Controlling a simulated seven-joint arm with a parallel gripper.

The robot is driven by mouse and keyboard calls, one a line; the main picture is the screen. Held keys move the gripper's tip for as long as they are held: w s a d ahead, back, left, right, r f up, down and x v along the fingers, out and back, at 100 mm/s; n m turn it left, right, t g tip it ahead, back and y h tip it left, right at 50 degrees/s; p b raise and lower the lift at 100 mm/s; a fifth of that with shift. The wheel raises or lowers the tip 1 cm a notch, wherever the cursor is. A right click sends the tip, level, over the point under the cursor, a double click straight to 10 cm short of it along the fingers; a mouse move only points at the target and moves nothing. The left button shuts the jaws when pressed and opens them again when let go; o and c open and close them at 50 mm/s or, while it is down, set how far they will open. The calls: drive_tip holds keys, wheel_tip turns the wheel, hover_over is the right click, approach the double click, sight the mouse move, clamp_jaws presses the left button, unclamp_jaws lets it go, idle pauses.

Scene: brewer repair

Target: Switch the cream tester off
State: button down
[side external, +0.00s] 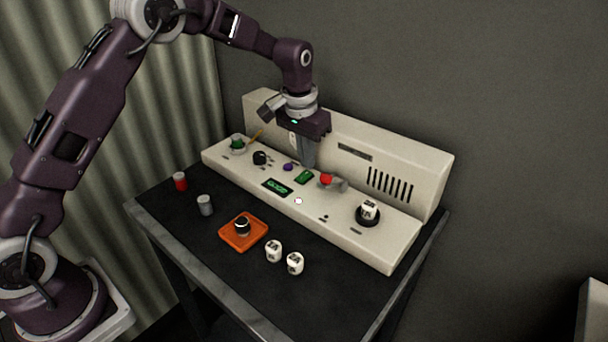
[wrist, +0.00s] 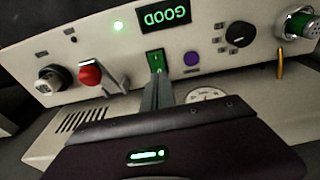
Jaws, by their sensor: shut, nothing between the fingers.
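The cream tester (side external: 315,207) is a long sloped console with a raised back, standing on a dark table. Its green rocker switch (side external: 304,176) sits mid-panel and also shows in the wrist view (wrist: 155,61). The display (side external: 276,187) is lit green and reads GOOD in the wrist view (wrist: 165,17). A small lamp (wrist: 118,26) glows beside it. My gripper (side external: 309,165) is shut and empty, pointing down at the panel just behind the switch. In the wrist view its fingertips (wrist: 157,82) are at the switch's near edge; I cannot tell whether they touch it.
A red knob with a grey lever (side external: 326,179), a purple button (side external: 288,167) and a black knob (side external: 260,158) flank the switch. A green part (side external: 238,143) sits at the left end. An orange tray (side external: 224,236) and several small cylinders lie on the table in front.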

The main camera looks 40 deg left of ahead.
sight(307, 173)
drive_tip(key=shift+f, duration=0.9)
idle(0.5)
drive_tip(key=shift+r, duration=3.55)
drive_tip(key=s+r+t, duration=0.2)
drive_tip(key=s+r, duration=1.1)
drive_tip(key=s, duration=0.3)
drive_tip(key=s+f+t, duration=0.1)
drive_tip(key=s+f, duration=0.1)
drive_tip(key=s, duration=1.9)
drive_tip(key=shift+f+t, duration=0.35)
drive_tip(key=shift+t, duration=0.05)
